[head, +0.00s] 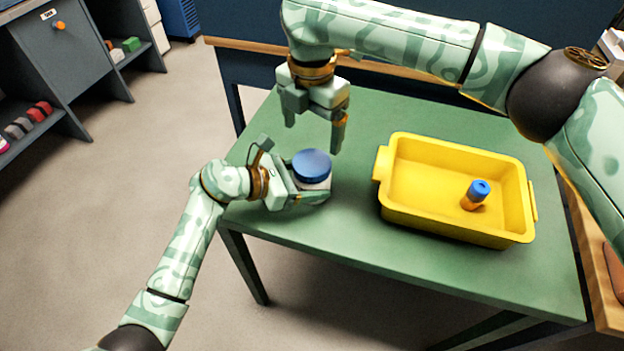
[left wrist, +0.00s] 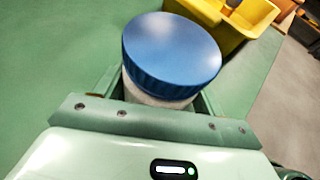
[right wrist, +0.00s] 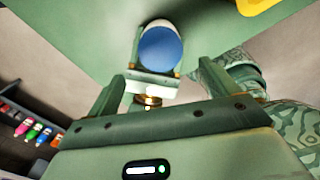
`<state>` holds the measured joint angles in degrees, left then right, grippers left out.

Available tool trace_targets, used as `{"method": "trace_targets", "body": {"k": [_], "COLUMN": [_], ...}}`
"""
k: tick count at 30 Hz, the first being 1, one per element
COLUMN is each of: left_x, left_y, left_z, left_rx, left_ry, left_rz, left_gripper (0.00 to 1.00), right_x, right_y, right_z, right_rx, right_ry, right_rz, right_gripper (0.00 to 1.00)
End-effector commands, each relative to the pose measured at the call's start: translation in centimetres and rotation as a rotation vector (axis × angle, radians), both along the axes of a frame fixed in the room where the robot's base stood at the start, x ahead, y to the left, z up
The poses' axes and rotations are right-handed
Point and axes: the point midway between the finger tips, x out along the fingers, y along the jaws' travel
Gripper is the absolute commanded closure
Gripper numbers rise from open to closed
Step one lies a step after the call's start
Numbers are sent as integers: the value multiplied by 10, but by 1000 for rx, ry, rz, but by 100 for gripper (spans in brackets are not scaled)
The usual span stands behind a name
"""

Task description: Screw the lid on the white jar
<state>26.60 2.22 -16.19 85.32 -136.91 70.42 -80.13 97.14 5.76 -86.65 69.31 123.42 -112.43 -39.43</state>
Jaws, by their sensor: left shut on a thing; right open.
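The white jar (head: 318,185) stands on the green table near its left edge, with the blue lid (head: 312,165) on its top. My left gripper (head: 312,193) is shut around the jar's body below the lid. In the left wrist view the lid (left wrist: 172,52) covers most of the jar (left wrist: 150,97). Whether the lid is threaded tight cannot be told. My right gripper (head: 312,128) is open and empty, pointing down above and slightly behind the lid. The right wrist view shows the lid (right wrist: 160,48) beyond and between its fingers, apart from them.
A yellow tray (head: 450,224) stands on the table to the right, with a blue-and-orange cylinder (head: 475,195) in it. The green table (head: 360,250) is clear around the jar. Grey shelves (head: 80,60) with small items stand at the far left.

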Motion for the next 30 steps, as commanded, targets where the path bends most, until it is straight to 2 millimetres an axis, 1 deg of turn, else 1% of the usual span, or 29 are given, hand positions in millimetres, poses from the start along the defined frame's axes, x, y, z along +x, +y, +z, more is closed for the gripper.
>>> {"method": "trace_targets", "body": {"k": [5,12,15,21,28,29,30], "left_x": [0,0,0,0,0,0,0], "left_y": [0,0,0,0,0,0,0], "left_z": [0,0,0,0,0,0,0], "left_rx": [0,0,0,0,0,0,0], "left_ry": [0,0,0,0,0,0,0], "left_rz": [0,0,0,0,0,0,0], "left_gripper": [94,94,94,94,94,94,94], "right_x": [0,0,0,0,0,0,0], "right_y": [0,0,0,0,0,0,0], "right_z": [-20,-57,-69,-78,-78,-78,-78], "right_rx": [-2,-1,-2,-1,-1,-1,-1], "right_ry": [3,2,1,-1,-1,-1,-1], "right_rz": [-2,-3,-3,-2,-2,-2,-2], "right_gripper": [13,13,13,13,13,19,30]}}
